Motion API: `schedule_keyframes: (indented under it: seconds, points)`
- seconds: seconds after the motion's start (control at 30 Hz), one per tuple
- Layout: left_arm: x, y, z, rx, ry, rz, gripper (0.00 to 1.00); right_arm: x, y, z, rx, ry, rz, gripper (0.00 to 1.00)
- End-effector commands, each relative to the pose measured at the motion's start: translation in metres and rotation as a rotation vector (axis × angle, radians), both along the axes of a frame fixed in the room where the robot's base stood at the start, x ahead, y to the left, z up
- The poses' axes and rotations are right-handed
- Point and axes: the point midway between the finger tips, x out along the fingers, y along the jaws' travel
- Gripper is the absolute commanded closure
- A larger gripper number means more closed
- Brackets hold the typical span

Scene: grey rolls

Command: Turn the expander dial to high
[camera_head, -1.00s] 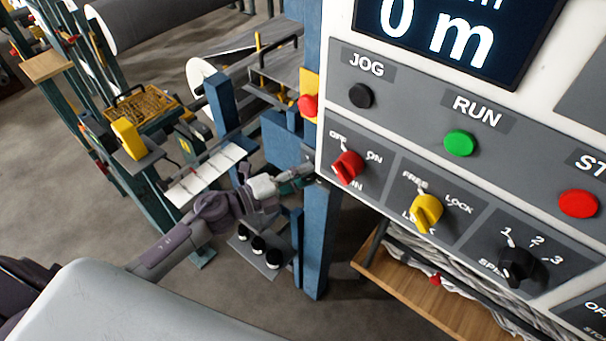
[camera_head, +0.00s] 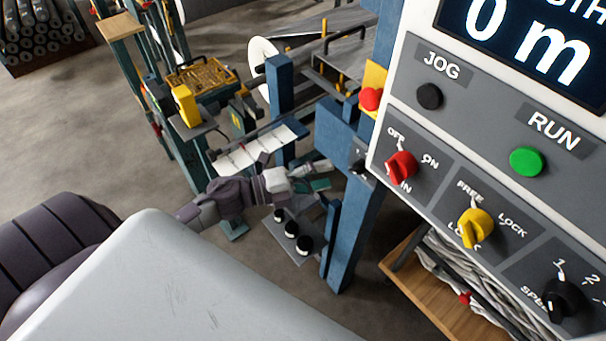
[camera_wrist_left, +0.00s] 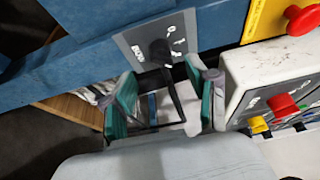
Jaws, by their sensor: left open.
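A black dial (camera_wrist_left: 161,50) sits on a small grey panel (camera_wrist_left: 186,22) with white markings, fixed to a blue beam in the left wrist view. The markings are too small and blurred to read, so I cannot tell its setting. In the head view a small dark fitting (camera_head: 359,165) on the blue post may be this dial, seen edge-on. My left gripper (camera_head: 324,175) is beside the post there. In the wrist view its green-padded fingers (camera_wrist_left: 165,98) are spread apart and empty, just short of the dial, which shows between and beyond the tips. My right gripper is not in view.
The white control console with a red knob (camera_head: 401,166), a yellow knob (camera_head: 474,228) and a green button (camera_head: 528,161) stands right of the post. A red emergency button (camera_wrist_left: 302,19) is near the dial panel. A wooden shelf (camera_head: 421,283) is below.

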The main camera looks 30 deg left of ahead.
Motion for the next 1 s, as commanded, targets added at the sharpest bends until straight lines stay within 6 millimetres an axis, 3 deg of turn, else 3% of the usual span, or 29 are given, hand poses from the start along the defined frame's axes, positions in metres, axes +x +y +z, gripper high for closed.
schedule_keyframes:
  seconds: [0.1, 0.3, 0.9, 1.0]
  points:
    - [-0.019, 0.016, -0.001, 0.000, 0.003, 0.000, 0.41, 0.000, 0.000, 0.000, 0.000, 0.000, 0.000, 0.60]
    - [-0.036, 0.032, 0.000, 0.001, 0.001, -0.001, 0.41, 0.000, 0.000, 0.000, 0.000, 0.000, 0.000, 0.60]
    - [-0.039, 0.035, 0.000, -0.001, -0.001, 0.000, 0.41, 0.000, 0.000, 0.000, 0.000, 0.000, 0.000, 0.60]
    - [-0.036, 0.040, -0.008, -0.018, 0.025, 0.027, 0.41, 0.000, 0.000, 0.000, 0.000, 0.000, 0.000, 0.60]
